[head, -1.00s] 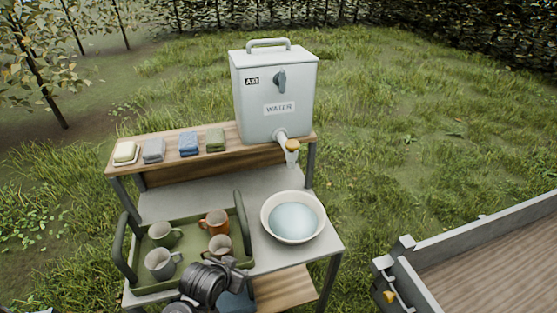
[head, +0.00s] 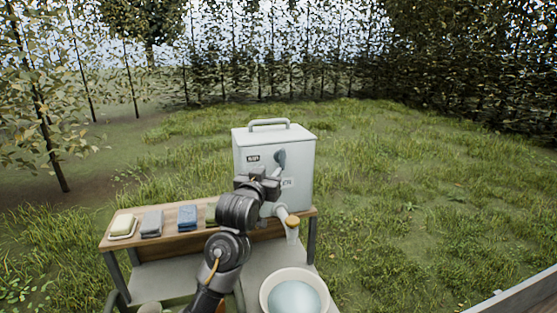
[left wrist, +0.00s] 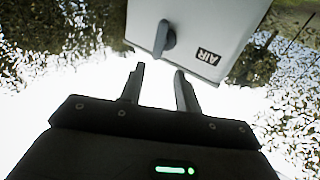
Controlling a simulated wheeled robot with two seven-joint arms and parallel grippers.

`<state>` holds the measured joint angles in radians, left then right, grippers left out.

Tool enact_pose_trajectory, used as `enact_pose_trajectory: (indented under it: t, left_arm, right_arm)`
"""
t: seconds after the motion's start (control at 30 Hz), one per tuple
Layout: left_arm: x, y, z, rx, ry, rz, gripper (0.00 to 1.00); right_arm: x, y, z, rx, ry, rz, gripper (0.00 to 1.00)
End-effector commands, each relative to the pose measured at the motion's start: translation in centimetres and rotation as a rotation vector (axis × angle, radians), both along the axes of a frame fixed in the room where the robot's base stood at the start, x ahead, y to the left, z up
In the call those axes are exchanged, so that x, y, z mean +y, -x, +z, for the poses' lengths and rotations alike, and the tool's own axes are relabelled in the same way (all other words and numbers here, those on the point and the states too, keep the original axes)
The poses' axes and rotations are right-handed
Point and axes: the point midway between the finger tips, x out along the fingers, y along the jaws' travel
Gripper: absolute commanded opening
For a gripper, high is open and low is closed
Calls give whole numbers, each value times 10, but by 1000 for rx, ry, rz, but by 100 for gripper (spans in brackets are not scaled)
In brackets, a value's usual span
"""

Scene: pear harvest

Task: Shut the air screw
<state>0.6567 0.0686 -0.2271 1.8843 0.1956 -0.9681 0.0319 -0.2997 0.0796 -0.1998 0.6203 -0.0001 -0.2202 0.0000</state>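The air screw (head: 280,159) is a blue-grey knob on the front of the pale water tank (head: 302,150), right of the AIR label (head: 253,158). In the left wrist view the air screw (left wrist: 163,38) stands out from the tank front, beside the AIR label (left wrist: 208,56), which shows upside down. My left gripper (head: 268,176) is in front of the tank, just below and left of the screw, and hides part of the WATER label. In the left wrist view the gripper (left wrist: 160,76) is open and empty, its fingers apart and short of the screw. My right gripper is out of view.
The tank stands on a wooden shelf (head: 180,245) with a soap dish (head: 122,227) and folded cloths (head: 152,223) at left. A tap with an orange knob (head: 292,221) juts out above a basin (head: 268,297). Open grass lies behind and right.

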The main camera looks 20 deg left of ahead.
Motion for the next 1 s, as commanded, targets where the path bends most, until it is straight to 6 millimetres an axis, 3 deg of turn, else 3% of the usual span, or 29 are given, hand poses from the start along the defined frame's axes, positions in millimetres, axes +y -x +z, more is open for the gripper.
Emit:
enact_pose_trajectory:
  t: [0.27,0.7,1.0]
  left_arm:
    - [0,-10,6,-6,0,3,33]
    - [-2,-83,7,-5,0,2,33]
    - [-2,-107,4,-6,0,2,33]
  right_arm:
    - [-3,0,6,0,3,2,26]
    - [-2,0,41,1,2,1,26]
    - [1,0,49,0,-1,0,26]
